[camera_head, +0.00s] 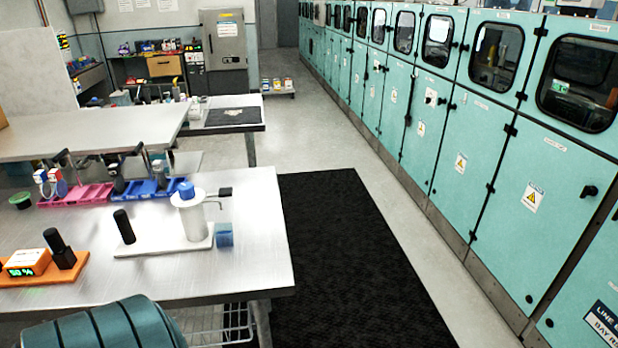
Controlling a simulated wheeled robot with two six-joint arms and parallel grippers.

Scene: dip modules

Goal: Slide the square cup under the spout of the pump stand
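A small blue square cup (224,236) stands on the metal workbench near its right edge, just right of the pump stand's white base. The pump stand (192,218) is a white upright cylinder with a wide round rim and a blue top. Neither of my grippers is in view.
A black cylinder (124,227) stands left of the pump. An orange stand with a display (27,262) is at the bench's left. Pink (78,196) and blue (160,188) trays lie behind. A teal ribbed object (105,325) fills the front left. The bench between is clear.

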